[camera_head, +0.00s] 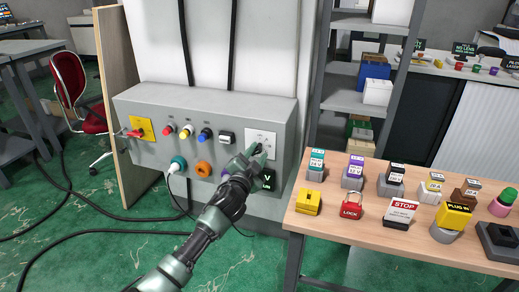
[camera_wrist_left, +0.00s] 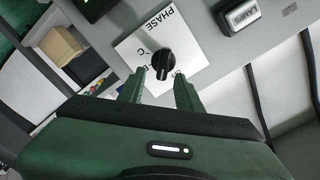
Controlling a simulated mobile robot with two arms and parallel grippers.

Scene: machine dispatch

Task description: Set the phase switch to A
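The phase switch is a black knob (camera_wrist_left: 164,65) on a white square plate (camera_head: 263,138) at the right of the grey wall panel. The wrist view shows the plate (camera_wrist_left: 135,47), marked PHASE, with a C beside the knob; other marks are partly hidden by my fingers. I cannot tell which letter the knob points to. My left gripper (camera_head: 254,153) is at the plate, and in the wrist view its two fingers (camera_wrist_left: 160,78) stand apart, either side of the knob's lower end. Contact cannot be told. My right gripper is not in view.
A wooden table (camera_head: 340,222) with lockout items stands at the right, close to the panel.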

